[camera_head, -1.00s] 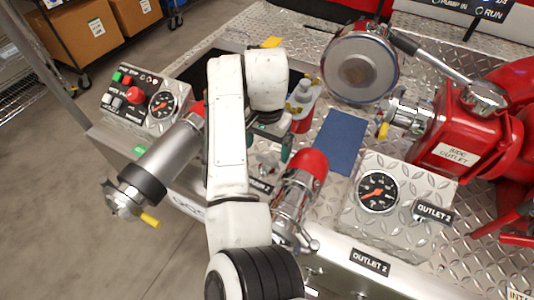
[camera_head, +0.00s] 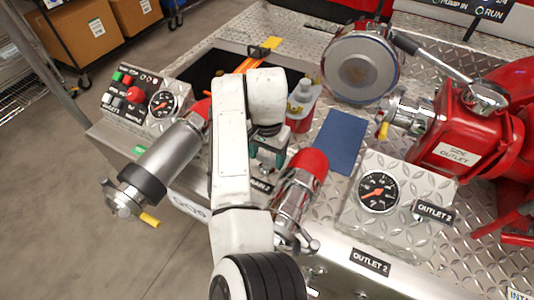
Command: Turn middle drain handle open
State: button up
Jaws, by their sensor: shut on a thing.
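My gripper (camera_head: 268,158), with dark and teal parts, is low behind my white arm, between the left and right outlet pipes.
A grey outlet pipe (camera_head: 165,162) is left and a red-topped outlet pipe (camera_head: 300,185) is close on the right. A blue mat (camera_head: 340,140), gauge box (camera_head: 380,195) and control box (camera_head: 145,100) flank the area.

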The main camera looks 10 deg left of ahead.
jog(key=c, duration=0.4)
jog(key=shift+r+n+p, duration=0.15)
jog(key=shift+n+p, duration=0.15)
jog(key=shift+p, duration=0.3)
jog(key=n+p, duration=0.2)
jog(key=shift+d+r+p, duration=0.1)
jog(key=shift+r+p, duration=0.05)
jog(key=shift+p, duration=0.2)
jog(key=n+p, duration=0.7)
jog(key=n, duration=0.3)
jog(key=n+p, duration=0.1)
jog(key=n, duration=0.4)
jog(key=shift+f+p, duration=0.2)
jog(key=shift+p, duration=0.1)
jog(key=shift+n, duration=0.3)
